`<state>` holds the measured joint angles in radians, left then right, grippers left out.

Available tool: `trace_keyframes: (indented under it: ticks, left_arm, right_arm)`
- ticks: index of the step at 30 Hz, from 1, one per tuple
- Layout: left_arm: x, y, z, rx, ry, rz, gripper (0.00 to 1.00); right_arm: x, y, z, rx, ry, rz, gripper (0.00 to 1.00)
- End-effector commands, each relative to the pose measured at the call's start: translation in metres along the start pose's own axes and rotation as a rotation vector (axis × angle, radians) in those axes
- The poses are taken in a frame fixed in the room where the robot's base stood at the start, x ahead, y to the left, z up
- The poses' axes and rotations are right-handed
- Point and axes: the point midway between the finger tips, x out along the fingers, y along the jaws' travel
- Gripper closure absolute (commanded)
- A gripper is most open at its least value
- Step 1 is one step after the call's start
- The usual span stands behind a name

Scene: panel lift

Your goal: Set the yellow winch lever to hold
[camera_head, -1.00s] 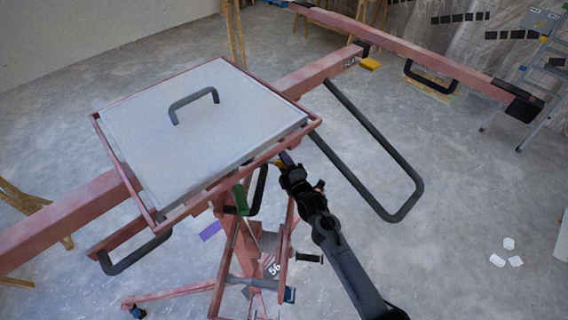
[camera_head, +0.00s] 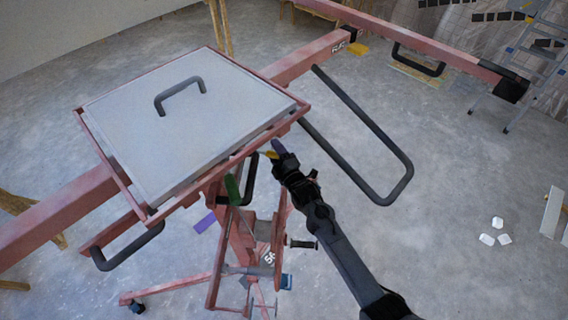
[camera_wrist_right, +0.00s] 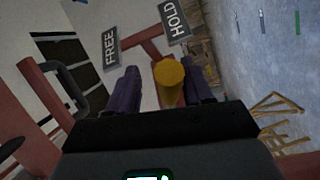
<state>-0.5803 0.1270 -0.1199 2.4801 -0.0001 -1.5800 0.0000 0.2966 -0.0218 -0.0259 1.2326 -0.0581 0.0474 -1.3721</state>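The yellow winch lever (camera_wrist_right: 170,78) shows its rounded end in the right wrist view, between my right gripper's two purple fingers (camera_wrist_right: 163,90). The fingers stand apart, with a gap at the left finger; whether the right finger touches the lever I cannot tell. Behind it are a FREE sign (camera_wrist_right: 110,47) at left and a HOLD sign (camera_wrist_right: 175,18) at right. The lever end lies closer to the HOLD side. In the head view, my right gripper (camera_head: 278,152) is below the panel's right edge, with a bit of yellow beside it. My left gripper is not in view.
A grey panel (camera_head: 160,145) with a black handle lies in the red lift frame (camera_head: 75,205). A green handle (camera_head: 232,190) and a purple piece (camera_head: 204,223) are on or near the mast. A black loop bar (camera_head: 385,150) is right of my gripper.

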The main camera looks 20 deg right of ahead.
Motion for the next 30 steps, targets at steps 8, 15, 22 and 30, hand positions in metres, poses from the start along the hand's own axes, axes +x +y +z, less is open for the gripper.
trace_keyframes:
  ticks: [8, 15, 22, 30]
  left_arm:
    - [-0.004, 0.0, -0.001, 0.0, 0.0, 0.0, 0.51]
    - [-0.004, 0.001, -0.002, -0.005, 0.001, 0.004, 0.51]
    - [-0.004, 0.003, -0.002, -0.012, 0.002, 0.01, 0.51]
    - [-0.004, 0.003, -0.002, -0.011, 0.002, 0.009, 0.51]
  right_arm:
    - [-0.043, -0.001, 0.001, -0.001, 0.0, -0.003, 0.5]
    - [-0.08, -0.001, 0.001, -0.001, -0.001, -0.004, 0.5]
    - [-0.097, -0.001, 0.0, 0.0, 0.0, -0.003, 0.5]
    - [-0.1, -0.001, 0.0, 0.0, 0.0, -0.003, 0.5]
